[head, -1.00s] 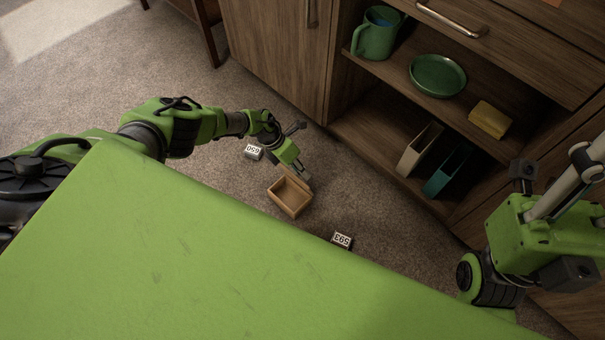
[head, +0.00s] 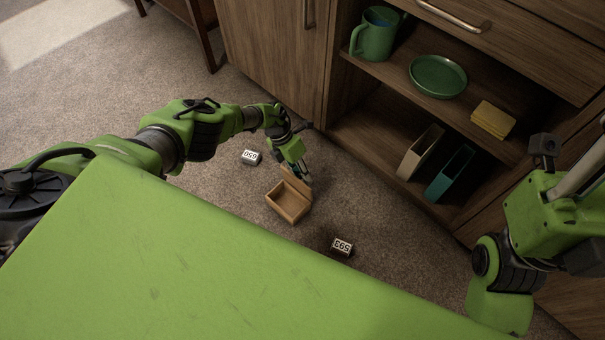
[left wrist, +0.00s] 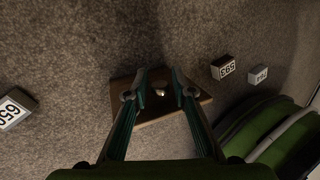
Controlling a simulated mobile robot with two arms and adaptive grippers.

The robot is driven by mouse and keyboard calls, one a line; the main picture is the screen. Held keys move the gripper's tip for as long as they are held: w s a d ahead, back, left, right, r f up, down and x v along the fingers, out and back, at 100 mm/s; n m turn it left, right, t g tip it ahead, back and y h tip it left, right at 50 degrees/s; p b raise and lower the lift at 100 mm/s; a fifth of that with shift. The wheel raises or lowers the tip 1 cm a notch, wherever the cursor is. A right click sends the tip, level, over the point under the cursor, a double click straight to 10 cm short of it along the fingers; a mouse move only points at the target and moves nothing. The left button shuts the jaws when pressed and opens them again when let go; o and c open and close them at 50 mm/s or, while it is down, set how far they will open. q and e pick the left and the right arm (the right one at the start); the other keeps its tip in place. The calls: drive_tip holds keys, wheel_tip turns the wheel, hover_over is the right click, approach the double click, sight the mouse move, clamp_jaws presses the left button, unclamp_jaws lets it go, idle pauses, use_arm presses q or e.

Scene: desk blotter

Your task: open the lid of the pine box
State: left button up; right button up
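The pine box (head: 287,205) stands on the carpet in the head view, its inside showing. Its lid (head: 297,181) is raised and tilted back along the side facing the cabinet. My left gripper (head: 305,178) is at the lid, on its far side from the box opening. In the left wrist view the left gripper's fingers (left wrist: 160,76) are apart, with the lid (left wrist: 150,112) behind them and a small pale knob (left wrist: 161,92) between the fingertips. I cannot tell whether the fingers touch the lid. My right arm shows at the right, but its fingers do not.
Number blocks 650 (head: 250,157) and 593 (head: 342,246) lie on the carpet on either side of the box. A wooden cabinet (head: 275,60) stands behind, with a green mug (head: 374,35), green plate (head: 438,76) and upright folders (head: 420,152) on its shelves.

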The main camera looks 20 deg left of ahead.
use_arm(q)
drive_tip(key=shift+w+r, duration=0.1)
idle(0.3)
drive_tip(key=shift+w+a+r, duration=0.1)
drive_tip(key=shift+a+r, duration=0.2)
drive_tip(key=shift+r, duration=0.3)
drive_tip(key=v, duration=1)
drive_tip(key=shift+r, duration=0.25)
